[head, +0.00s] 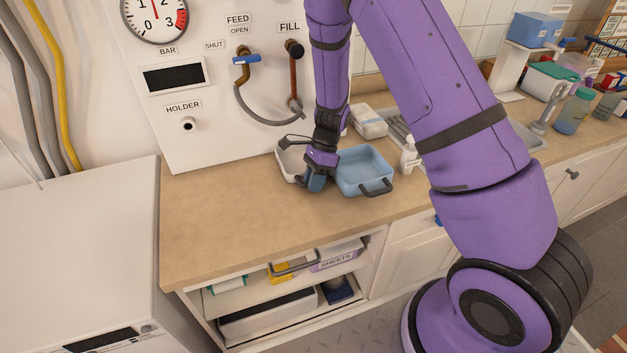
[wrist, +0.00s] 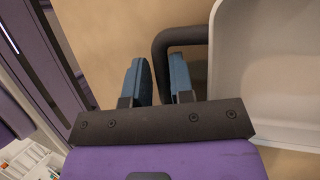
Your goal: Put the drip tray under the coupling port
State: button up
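A white tray (head: 288,161) sits at the back of the counter, below the wall panel. A blue tray (head: 362,167) with a dark handle sits to its right. I cannot tell from any label which is the drip tray. My gripper (head: 318,184) points down between them. In the wrist view the white tray (wrist: 275,75) is at the right. Its dark handle (wrist: 183,36) passes between the blue fingers (wrist: 160,78), which are close on both sides of the bar. The panel has a FEED fitting (head: 241,65) and a FILL fitting (head: 294,48); no coupling port label shows.
A grey hose (head: 262,117) hangs on the panel above the counter (head: 225,215). The counter's front left is clear. A soap bottle (head: 409,154) and a sink (head: 527,138) are to the right. A white appliance (head: 75,245) stands at the left.

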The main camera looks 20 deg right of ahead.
jog(key=shift+o, duration=0.4)
jog(key=shift+w, duration=0.2)
jog(key=shift+w+d+r, duration=0.2)
jog(key=shift+r, duration=0.15)
jog(key=v, duration=0.9)
jog(key=shift+s+r, duration=0.15)
jog(key=s+d+r+n+t, duration=0.1)
jog(key=s+r+n, duration=0.2)
jog(key=r, duration=0.4)
jog(key=s+r+n+t+h, duration=0.1)
jog(key=s+r+n, duration=0.25)
jog(key=r, duration=0.25)
jog(key=s+d+r+n+t, duration=0.1)
jog(key=s+r+n, duration=0.1)
jog(key=s+r, duration=0.35)
jog(key=s+d+r+n+t+h, duration=0.1)
jog(key=s+r+n+t, duration=0.1)
jog(key=s+r+n, duration=0.3)
jog(key=s+d+r+n+t+h, duration=0.1)
jog(key=s+r+n, duration=0.4)
jog(key=s, duration=0.6)
jog(key=shift+s+r+t+h, duration=0.4)
jog(key=shift+t+h, duration=0.4)
jog(key=shift+t, duration=0.4)
